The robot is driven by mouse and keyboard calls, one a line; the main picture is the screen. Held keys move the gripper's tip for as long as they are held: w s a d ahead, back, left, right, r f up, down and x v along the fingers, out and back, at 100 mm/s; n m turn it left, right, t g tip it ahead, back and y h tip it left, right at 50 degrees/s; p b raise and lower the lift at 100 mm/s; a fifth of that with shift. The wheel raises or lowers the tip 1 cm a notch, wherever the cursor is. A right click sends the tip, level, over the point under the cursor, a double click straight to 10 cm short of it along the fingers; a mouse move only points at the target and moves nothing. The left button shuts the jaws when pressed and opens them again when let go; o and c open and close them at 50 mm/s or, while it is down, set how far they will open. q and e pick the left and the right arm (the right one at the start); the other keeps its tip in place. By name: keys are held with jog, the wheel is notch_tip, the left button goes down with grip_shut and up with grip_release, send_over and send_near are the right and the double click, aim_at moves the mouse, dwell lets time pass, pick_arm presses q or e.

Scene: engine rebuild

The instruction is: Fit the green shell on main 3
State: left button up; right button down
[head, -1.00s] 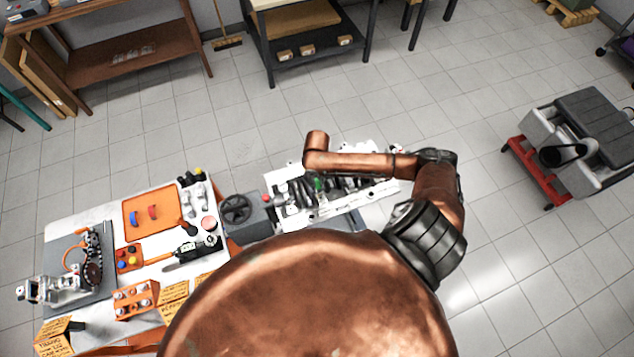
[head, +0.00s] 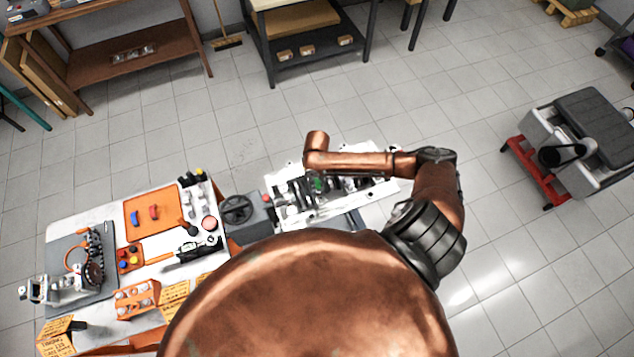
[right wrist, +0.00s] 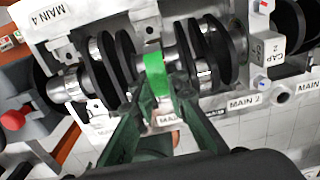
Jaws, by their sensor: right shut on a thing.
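The green shell (right wrist: 155,75) is a curved bright green strip in the right wrist view. It shows as a small green spot in the head view (head: 318,184). My right gripper (right wrist: 158,100) is shut on the shell, its two dark green fingers coming up from below. The shell is over the shaft of the crankshaft (right wrist: 200,68), between the labels MAIN 4 (right wrist: 48,16) and MAIN 2 (right wrist: 244,103). I cannot tell if it touches its seat. No readable MAIN 3 label shows. My left gripper is not in view.
The engine block (head: 350,207) is partly hidden under my right arm. A bearing cap marked CAP 2 (right wrist: 268,48) sits at the right. Left of the block are a grey handwheel unit (head: 237,208) and a crowded bench with an orange tray (head: 135,222). Floor beyond the block is clear.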

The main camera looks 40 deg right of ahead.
jog(key=shift+f, duration=0.2)
jog(key=shift+r+p, duration=0.25)
jog(key=shift+p, duration=0.15)
dwell(0.4)
jog(key=shift+f, duration=0.25)
dwell(0.8)
jog(key=shift+r+p, duration=0.25)
jog(key=shift+p, duration=0.1)
dwell(0.6)
jog(key=c, duration=2.2)
grip_release()
jog(key=shift+o, duration=0.2)
jog(key=shift+r, duration=0.2)
jog(key=shift+r+p, duration=1.3)
jog(key=shift+p, duration=0.35)
